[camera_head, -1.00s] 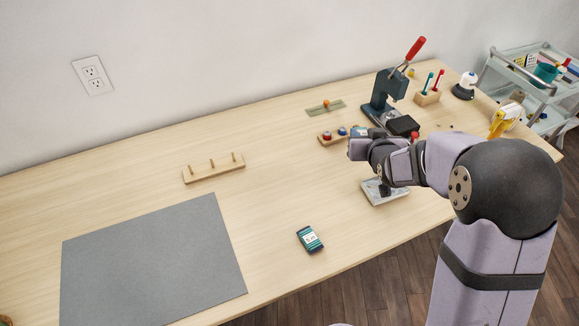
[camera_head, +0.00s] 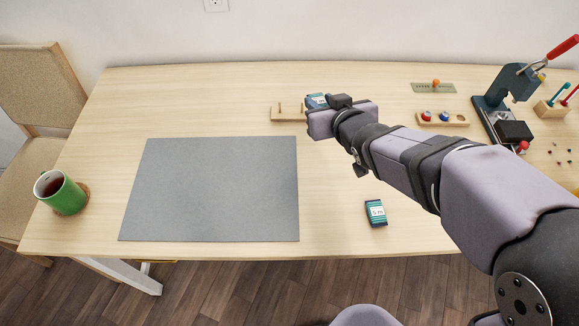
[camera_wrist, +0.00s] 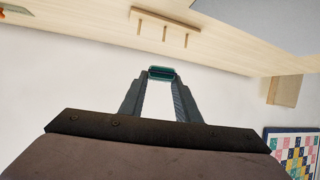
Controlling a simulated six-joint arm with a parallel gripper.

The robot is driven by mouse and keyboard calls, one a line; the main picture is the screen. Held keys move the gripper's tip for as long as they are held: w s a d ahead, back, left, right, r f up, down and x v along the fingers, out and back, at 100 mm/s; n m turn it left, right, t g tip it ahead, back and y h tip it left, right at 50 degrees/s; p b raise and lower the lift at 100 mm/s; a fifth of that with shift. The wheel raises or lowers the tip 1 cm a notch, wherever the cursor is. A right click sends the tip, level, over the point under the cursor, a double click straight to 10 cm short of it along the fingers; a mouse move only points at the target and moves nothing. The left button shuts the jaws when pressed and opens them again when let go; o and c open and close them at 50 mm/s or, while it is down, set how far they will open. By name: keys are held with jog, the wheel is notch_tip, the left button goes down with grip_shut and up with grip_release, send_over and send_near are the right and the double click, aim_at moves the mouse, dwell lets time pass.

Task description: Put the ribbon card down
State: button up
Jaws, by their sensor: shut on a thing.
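My gripper (camera_wrist: 161,80) is shut on a teal and dark ribbon card (camera_wrist: 162,73), seen end-on between the fingertips in the wrist view. In the head view the held ribbon card (camera_head: 317,100) shows at the far end of my arm, beside the wooden peg rack (camera_head: 287,112) and overlapping its right end in the picture. The card appears raised above the table; its exact height is unclear. My fingers are mostly hidden behind my wrist in the head view. A second teal and navy card with a white label (camera_head: 376,213) lies on the table near the front edge.
A grey mat (camera_head: 213,190) lies left of centre, bare. A green mug (camera_head: 60,192) stands on a coaster at the left edge. A wooden button holder (camera_head: 443,119), a green strip (camera_head: 433,88) and a press (camera_head: 508,100) are at right. Open tabletop (camera_head: 200,95) lies behind the mat.

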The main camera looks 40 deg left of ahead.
jog(key=n+g+y, duration=0.1)
jog(key=n+g, duration=0.1)
send_over(292, 171)
jog(key=w+a, duration=0.2)
jog(key=shift+s+d+f+b, duration=0.25)
jog(key=shift+s+d+f, duration=0.1)
jog(key=shift+f, duration=1.9)
jog(key=shift+s+d+f+b, duration=0.2)
jog(key=shift+s+d+f, duration=0.1)
jog(key=shift+f, duration=1.95)
jog(key=shift+s+d+f+b, duration=0.25)
jog(key=shift+s+d+f, duration=0.1)
jog(key=shift+f, duration=1.9)
jog(key=shift+f, duration=0.15)
jog(key=shift+f, duration=0.1)
jog(key=o, duration=1)
